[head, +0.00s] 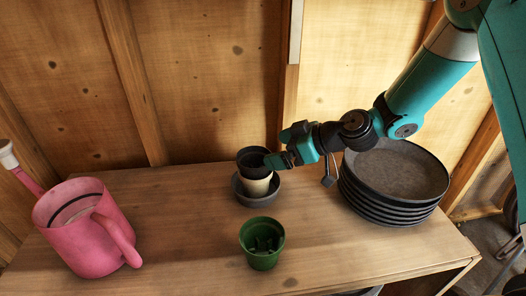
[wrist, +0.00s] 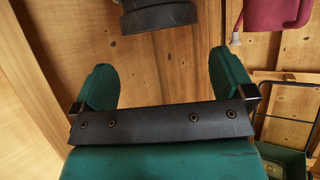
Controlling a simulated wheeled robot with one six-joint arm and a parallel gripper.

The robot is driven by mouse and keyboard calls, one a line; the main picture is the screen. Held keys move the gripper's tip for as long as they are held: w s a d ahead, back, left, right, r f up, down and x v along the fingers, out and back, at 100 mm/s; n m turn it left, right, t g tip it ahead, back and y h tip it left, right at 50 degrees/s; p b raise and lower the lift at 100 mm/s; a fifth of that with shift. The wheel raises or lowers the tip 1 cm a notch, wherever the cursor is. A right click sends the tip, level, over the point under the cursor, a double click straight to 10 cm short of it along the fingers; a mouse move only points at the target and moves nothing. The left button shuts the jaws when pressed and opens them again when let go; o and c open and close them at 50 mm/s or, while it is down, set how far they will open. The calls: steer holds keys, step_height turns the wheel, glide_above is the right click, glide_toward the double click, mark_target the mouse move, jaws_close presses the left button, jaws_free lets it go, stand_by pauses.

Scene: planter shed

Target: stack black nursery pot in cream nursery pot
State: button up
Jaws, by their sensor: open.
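The black nursery pot (head: 249,155) sits in the top of the cream nursery pot (head: 257,187), its upper part standing above the cream rim and looking slightly tilted. The cream pot stands in a dark grey saucer (head: 242,194) on the bench. My gripper (head: 270,161) is at the right side of the black pot, close to its rim; I cannot tell whether they touch. In the wrist view my gripper (wrist: 161,64) has its two green fingers wide apart with nothing between them. A black pot shape (wrist: 160,17) shows at the top edge beyond the fingers, partly cut off.
A green pot (head: 262,257) with dark contents stands in front on the wooden bench (head: 180,225). A pink watering can (head: 85,235) is at the left. A stack of dark saucers (head: 393,172) stands at the right under my arm. Wooden walls rise close behind.

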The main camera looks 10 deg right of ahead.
steer(key=s+d+r+m+g+h, duration=0.1)
steer(key=s+r, duration=0.3)
steer(key=s, duration=0.5)
steer(key=s+d+r+m+g+h, duration=0.1)
steer(key=s+r+m+g+h, duration=0.1)
steer(key=s, duration=0.7)
steer(key=s+d+r+m+g+h, duration=0.2)
steer(key=s+r, duration=0.3)
steer(key=s, duration=0.5)
steer(key=shift+r+g+h, duration=0.35)
steer(key=shift+g+h, duration=0.15)
steer(key=shift+h, duration=0.2)
steer(key=shift+r, duration=0.1)
